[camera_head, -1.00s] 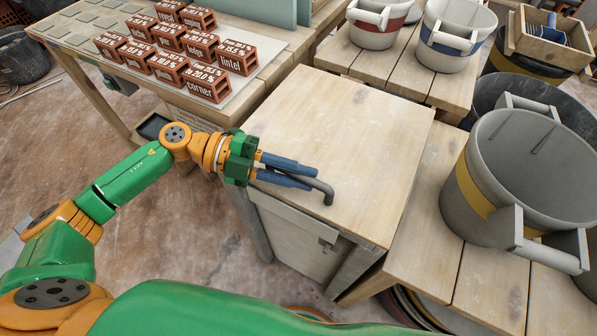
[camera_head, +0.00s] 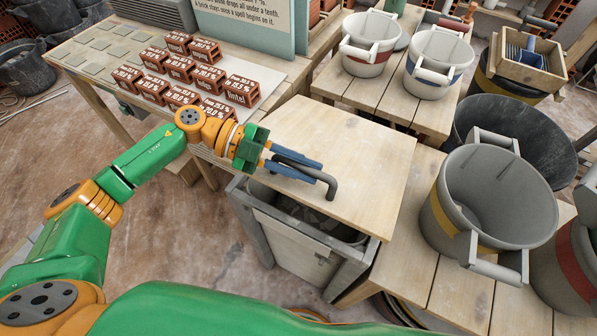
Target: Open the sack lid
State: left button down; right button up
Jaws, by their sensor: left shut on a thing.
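The sack lid is a pale wooden board (camera_head: 345,150) on top of a wooden box (camera_head: 290,240). Its near edge is raised off the box, and a dark gap with grey contents (camera_head: 300,213) shows below it. A dark bent handle (camera_head: 328,182) sits at the lid's near left part. My left gripper (camera_head: 297,168), with blue fingers, is shut on this handle. My right gripper is not in view.
Labelled bricks (camera_head: 180,68) stand on a table at the upper left. A yellow-banded bucket (camera_head: 488,200) stands on the wooden bench to the right. Red-banded (camera_head: 368,45) and blue-banded (camera_head: 438,62) buckets stand behind the lid.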

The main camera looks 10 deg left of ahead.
pick_arm(q)
jog(key=w+d+r+n+g+p, duration=0.1)
jog(key=w+d+r+p, duration=0.1)
jog(key=w+r, duration=0.3)
jog(key=shift+w+r+n+y+p, duration=0.3)
jog(key=shift+w+r, duration=0.1)
jog(key=shift+r, duration=1.9)
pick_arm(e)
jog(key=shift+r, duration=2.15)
pick_arm(q)
jog(key=c, duration=0.8)
grip_release()
jog(key=shift+f, duration=0.1)
jog(key=b+v, duration=0.3)
jog(key=v, duration=0.4)
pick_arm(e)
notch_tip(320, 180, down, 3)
